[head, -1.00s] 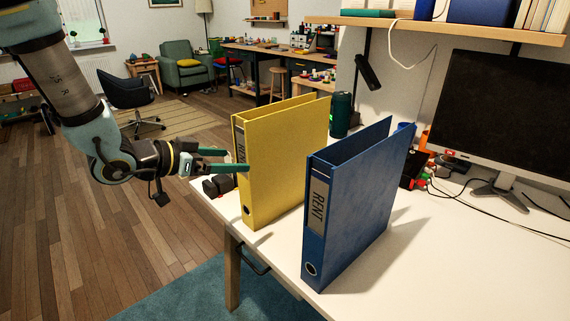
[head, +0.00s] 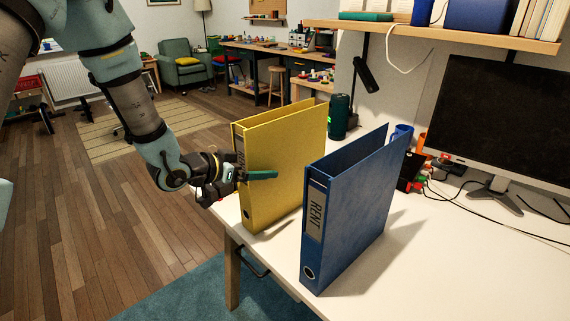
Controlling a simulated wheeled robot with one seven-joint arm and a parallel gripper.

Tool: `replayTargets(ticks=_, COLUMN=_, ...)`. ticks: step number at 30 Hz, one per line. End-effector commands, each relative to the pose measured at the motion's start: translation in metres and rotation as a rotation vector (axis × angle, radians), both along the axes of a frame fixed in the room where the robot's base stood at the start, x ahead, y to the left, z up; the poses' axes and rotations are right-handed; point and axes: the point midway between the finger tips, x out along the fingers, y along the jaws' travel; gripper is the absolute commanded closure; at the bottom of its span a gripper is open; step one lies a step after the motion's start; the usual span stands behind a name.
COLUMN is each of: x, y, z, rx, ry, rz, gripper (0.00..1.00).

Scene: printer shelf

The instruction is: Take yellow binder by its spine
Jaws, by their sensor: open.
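The yellow binder (head: 285,165) stands upright on the white desk, its spine facing my arm at the left. My gripper (head: 258,174) is at the binder's spine. One green finger lies in front of the binder's near cover. The other finger is hidden behind the binder, so the spine appears to be between the fingers. The jaws are open, and I cannot tell whether either finger touches the binder. My gripper's body covers the middle of the spine.
A blue binder (head: 355,210) labelled RENT stands upright just right of the yellow one, with a narrow gap between them. Behind are a dark green cylinder (head: 340,117) and a monitor (head: 510,125). The desk's front right (head: 450,270) is clear.

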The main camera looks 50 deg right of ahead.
Motion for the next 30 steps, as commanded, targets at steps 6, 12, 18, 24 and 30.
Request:
replayTargets(ticks=6, x=0.0001, y=0.0003, z=-0.0001, rx=0.000, ry=0.000, rz=0.000, gripper=0.15)
replayTargets(ticks=12, x=0.0001, y=0.0004, z=0.0001, rx=0.000, ry=0.000, rz=0.000, gripper=0.37)
replayTargets(ticks=18, x=0.0000, y=0.0005, z=0.0001, rx=0.000, ry=0.000, rz=0.000, gripper=0.60)
replayTargets(ticks=24, x=0.0000, y=0.0005, z=0.0001, rx=0.000, ry=0.001, rz=0.000, gripper=0.82)
replayTargets(ticks=30, x=0.0000, y=0.0005, z=0.0002, rx=0.000, ry=0.001, rz=0.000, gripper=1.00)
